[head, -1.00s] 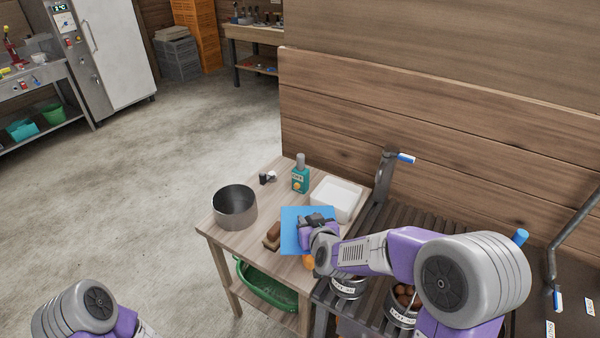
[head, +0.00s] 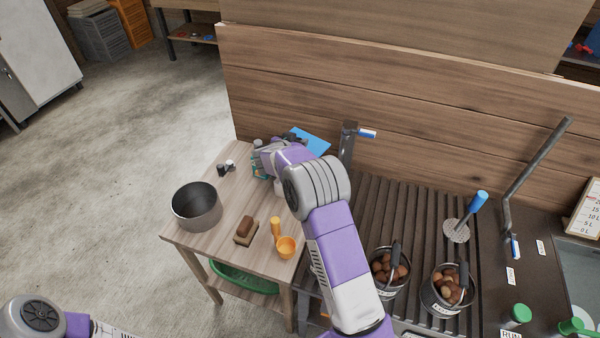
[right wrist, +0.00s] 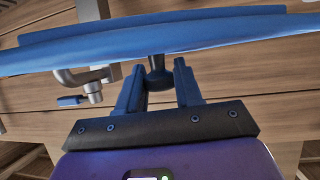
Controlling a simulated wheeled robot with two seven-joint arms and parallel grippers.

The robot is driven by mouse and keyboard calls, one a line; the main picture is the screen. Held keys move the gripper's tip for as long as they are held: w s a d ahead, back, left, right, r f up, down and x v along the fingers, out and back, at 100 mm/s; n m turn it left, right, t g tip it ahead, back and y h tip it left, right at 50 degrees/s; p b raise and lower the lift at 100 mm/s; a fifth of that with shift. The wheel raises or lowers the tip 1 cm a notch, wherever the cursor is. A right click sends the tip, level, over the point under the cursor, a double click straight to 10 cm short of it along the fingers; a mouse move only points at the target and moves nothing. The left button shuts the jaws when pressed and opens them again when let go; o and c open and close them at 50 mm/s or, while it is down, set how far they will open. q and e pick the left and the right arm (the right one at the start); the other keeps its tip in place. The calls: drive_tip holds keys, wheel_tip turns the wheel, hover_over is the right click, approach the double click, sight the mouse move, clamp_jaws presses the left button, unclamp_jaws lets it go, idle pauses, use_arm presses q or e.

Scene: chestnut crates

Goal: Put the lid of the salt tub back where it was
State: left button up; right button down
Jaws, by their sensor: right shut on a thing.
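The blue square lid (head: 312,140) is held up at the back of the wooden side table, near the plank wall. My right gripper (head: 294,138) is shut on the lid's dark knob; its tips are partly hidden by my arm. In the right wrist view the lid (right wrist: 200,35) spans the top, with its knob between the two fingers (right wrist: 158,82). The white salt tub is hidden, or nearly so, behind my right forearm. I cannot tell whether the lid is over it. My left gripper is out of view.
On the table (head: 215,232) stand a steel pot (head: 196,208), a brush (head: 245,231), an orange scoop (head: 286,247) and a teal bottle (head: 257,168), partly covered by my gripper. Buckets of chestnuts (head: 388,285) stand right of my forearm. A post with a blue-tipped handle (head: 347,143) is near the lid.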

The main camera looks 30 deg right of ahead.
drive_tip(key=shift+w+d+f+m+g+h, duration=0.15)
drive_tip(key=shift+d+f+m+g+h, duration=0.05)
drive_tip(key=shift+d+m+g+h, duration=0.15)
drive_tip(key=shift+d+f, duration=0.1)
drive_tip(key=shift+f, duration=0.2)
wheel_tip(320, 180, down, 10)
drive_tip(key=b, duration=0.2)
drive_tip(key=shift+r, duration=0.2)
drive_tip(key=shift+f, duration=0.6)
drive_tip(key=c, duration=0.8)
unclamp_jaws()
drive_tip(key=shift+o, duration=0.2)
drive_tip(key=r+p+v, duration=0.1)
drive_tip(key=v, duration=1.1)
drive_tip(key=shift+r, duration=0.2)
